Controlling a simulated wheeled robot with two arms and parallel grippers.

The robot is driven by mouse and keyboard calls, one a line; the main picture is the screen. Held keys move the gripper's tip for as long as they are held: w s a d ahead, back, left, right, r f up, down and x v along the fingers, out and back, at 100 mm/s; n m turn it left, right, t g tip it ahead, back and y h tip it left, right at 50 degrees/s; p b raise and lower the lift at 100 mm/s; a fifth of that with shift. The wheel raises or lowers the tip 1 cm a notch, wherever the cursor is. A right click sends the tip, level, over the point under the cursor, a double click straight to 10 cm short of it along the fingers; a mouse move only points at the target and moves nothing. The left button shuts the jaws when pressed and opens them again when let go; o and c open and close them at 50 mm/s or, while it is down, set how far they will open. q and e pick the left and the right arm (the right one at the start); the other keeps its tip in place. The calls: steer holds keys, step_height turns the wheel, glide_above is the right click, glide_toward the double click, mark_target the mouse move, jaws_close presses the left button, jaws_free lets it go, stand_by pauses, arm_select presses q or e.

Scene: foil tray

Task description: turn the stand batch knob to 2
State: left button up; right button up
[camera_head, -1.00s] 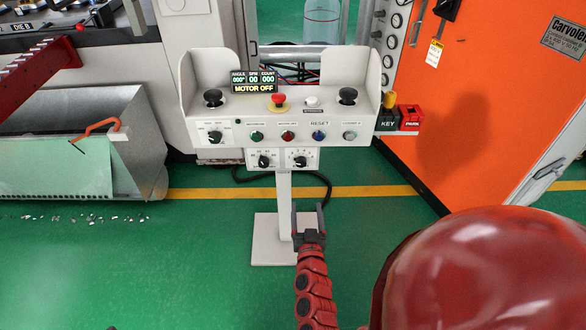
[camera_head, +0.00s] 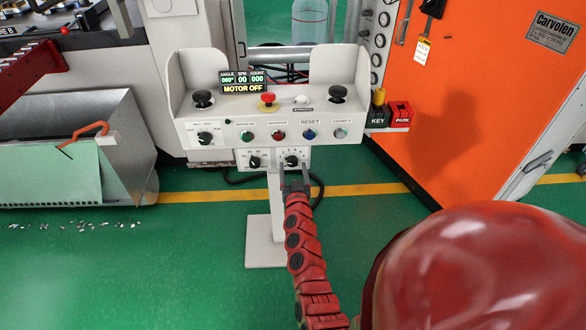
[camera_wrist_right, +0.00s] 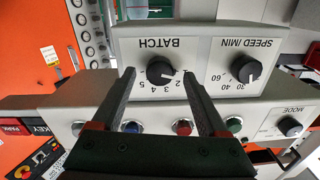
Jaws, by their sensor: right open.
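The stand (camera_head: 275,105) is a white control box on a post. Its batch knob (camera_head: 292,161) is the right one of two black knobs on the small lower panel. In the right wrist view the batch knob (camera_wrist_right: 160,72) shows upside down, with its numbers beside it; I cannot tell surely which number it points at. My right gripper (camera_head: 293,171) is open at the lower panel, just in front of the batch knob. In the right wrist view its fingertips (camera_wrist_right: 158,73) appear on either side of the knob, with no clear contact. My left gripper is not in view.
The speed knob (camera_wrist_right: 245,68) sits beside the batch knob. A row of buttons, including a red button (camera_head: 278,135), lies above the lower panel. A key switch (camera_head: 378,115) is at the box's right. An orange cabinet (camera_head: 480,110) stands right; a metal chute (camera_head: 120,125) stands left.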

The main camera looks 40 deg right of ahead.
steer(key=shift+w+d, duration=0.3)
steer(key=shift+w, duration=0.2)
jaws_close()
